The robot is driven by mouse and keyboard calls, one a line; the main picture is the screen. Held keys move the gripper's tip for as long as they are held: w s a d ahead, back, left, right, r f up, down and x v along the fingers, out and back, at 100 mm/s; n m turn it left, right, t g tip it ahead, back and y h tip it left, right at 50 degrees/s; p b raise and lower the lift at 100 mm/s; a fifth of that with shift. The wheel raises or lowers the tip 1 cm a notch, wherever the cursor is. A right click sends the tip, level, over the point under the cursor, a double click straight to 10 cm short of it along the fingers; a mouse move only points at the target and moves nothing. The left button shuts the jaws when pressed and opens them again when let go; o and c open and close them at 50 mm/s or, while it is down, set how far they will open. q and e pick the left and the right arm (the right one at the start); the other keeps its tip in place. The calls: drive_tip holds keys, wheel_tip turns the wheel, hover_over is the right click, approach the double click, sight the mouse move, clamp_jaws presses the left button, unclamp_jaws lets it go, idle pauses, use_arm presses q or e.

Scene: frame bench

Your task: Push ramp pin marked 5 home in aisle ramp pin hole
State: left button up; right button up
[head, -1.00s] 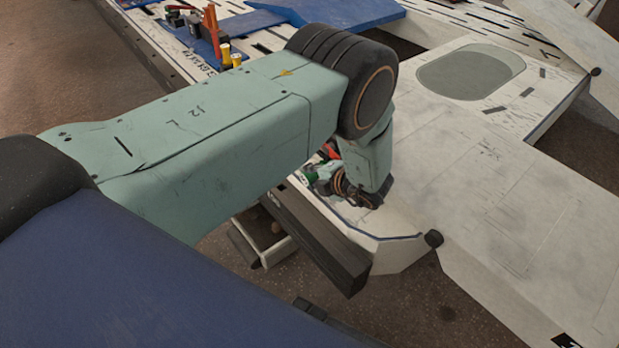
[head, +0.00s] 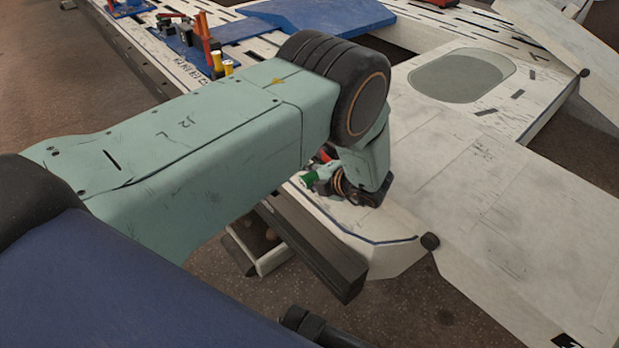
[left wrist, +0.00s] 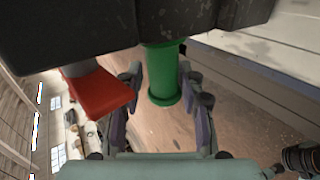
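A green flanged cylinder (left wrist: 164,75) stands out between the fingers of my left gripper (left wrist: 160,92) in the left wrist view. I see no 5 on it, so I cannot tell if it is the ramp pin. A finger lies on each side of it; whether they touch it is not clear. A red block (left wrist: 98,92) is just left of the fingers. In the head view a green piece (head: 308,179) shows beside my left wrist, at the near edge of the pale ramp panel (head: 405,225). The pin hole is not visible. My right gripper is not in view.
A dark beam (head: 312,250) runs along the near side of the pale panel. A blue tool holder (head: 190,42) with red and yellow items stands on the slotted bench at the upper left.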

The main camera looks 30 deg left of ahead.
use_arm(q)
drive_tip(key=shift+o, duration=0.9)
drive_tip(key=shift+s+a+p, duration=0.2)
drive_tip(key=shift+s+p, duration=0.3)
drive_tip(key=s+a+p, duration=0.5)
drive_tip(key=s+p, duration=0.2)
drive_tip(key=s, duration=0.5)
drive_tip(key=w+d+r+m+t+h+p, duration=0.1)
drive_tip(key=w+d+r+m+t, duration=0.15)
drive_tip(key=r+m, duration=0.45)
drive_tip(key=w+d+r+m+t+h+p, duration=0.1)
drive_tip(key=r+m+t, duration=0.2)
drive_tip(key=r+m, duration=0.4)
drive_tip(key=s+d+r+m+t+h+p, duration=0.1)
drive_tip(key=d+r+m+t+h+p, duration=0.1)
drive_tip(key=d+r+m+t+h, duration=0.5)
drive_tip(key=d+r+m+t, duration=0.1)
drive_tip(key=d+r+m, duration=0.2)
drive_tip(key=r+m, duration=0.3)
drive_tip(key=shift+d+r+m, duration=0.35)
drive_tip(key=shift+r+m, duration=0.05)
drive_tip(key=shift+m, duration=1.5)
